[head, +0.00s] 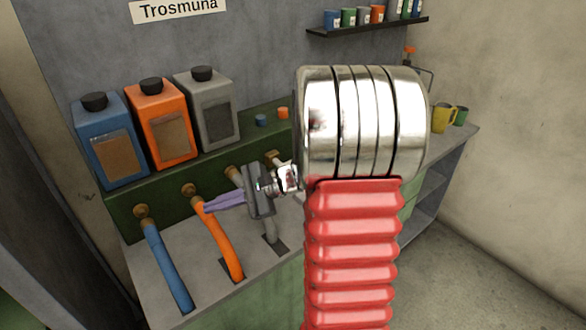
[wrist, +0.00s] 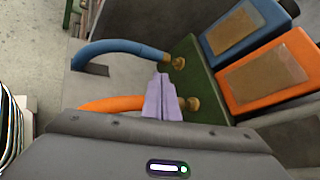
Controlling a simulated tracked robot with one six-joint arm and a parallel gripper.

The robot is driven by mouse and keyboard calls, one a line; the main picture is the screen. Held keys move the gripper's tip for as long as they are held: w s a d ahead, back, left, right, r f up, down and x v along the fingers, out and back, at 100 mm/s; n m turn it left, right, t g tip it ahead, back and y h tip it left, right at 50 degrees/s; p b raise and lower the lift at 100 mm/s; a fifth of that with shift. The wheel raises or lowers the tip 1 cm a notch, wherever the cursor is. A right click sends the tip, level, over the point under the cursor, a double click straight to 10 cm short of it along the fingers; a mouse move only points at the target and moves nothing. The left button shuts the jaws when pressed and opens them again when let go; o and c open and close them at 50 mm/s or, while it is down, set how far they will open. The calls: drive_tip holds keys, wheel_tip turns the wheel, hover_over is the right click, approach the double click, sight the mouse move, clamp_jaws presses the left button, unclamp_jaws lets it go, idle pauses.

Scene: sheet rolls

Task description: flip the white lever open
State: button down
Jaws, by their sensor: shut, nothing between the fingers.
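I cannot make out a white lever in either view. A fourth brass fitting (head: 272,157) with something pale beside it shows at the right end of the green panel, partly hidden behind my arm. My gripper (head: 208,207) has pale purple fingers and is shut and empty. Its tips are near the top of the orange hose (head: 226,251) in the head view; I cannot tell whether they touch. In the wrist view, the gripper (wrist: 160,80) points between the blue hose (wrist: 118,52) and the orange hose (wrist: 110,104).
Blue (head: 108,140), orange (head: 161,122) and grey (head: 207,110) canisters stand behind the green panel (head: 170,192). A grey hose (head: 270,229) is partly behind my gripper. A yellow mug (head: 442,119) stands on the counter at right. A shelf (head: 370,27) holds several small cans.

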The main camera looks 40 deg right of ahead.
drive_tip(key=w+d+f+m+t+h, duration=0.1)
drive_tip(key=d+f+m+t+h, duration=0.2)
drive_tip(key=d, duration=0.5)
drive_tip(key=w+d+f+m+t, duration=0.25)
drive_tip(key=d+m, duration=0.25)
drive_tip(key=d, duration=0.4)
drive_tip(key=s+d+f+m+t+h, duration=0.1)
drive_tip(key=s+d+f+m+h, duration=0.1)
drive_tip(key=d, duration=0.4)
drive_tip(key=s+d+f+m+t+h, duration=0.1)
drive_tip(key=s+d+f+m+h, duration=0.2)
drive_tip(key=d, duration=0.3)
drive_tip(key=s+d+f+m+t+h, duration=0.2)
drive_tip(key=d+m+h, duration=0.2)
drive_tip(key=d, duration=0.2)
drive_tip(key=shift+s+d+f+m, duration=0.15)
drive_tip(key=shift+d+f+m, duration=0.2)
drive_tip(key=shift+m, duration=0.05)
drive_tip(key=shift+w, duration=0.7)
drive_tip(key=w, duration=0.5)
drive_tip(key=w+d, duration=0.1)
drive_tip(key=w, duration=0.2)
drive_tip(key=shift+w+r, duration=0.3)
drive_tip(key=shift+s+d, duration=0.15)
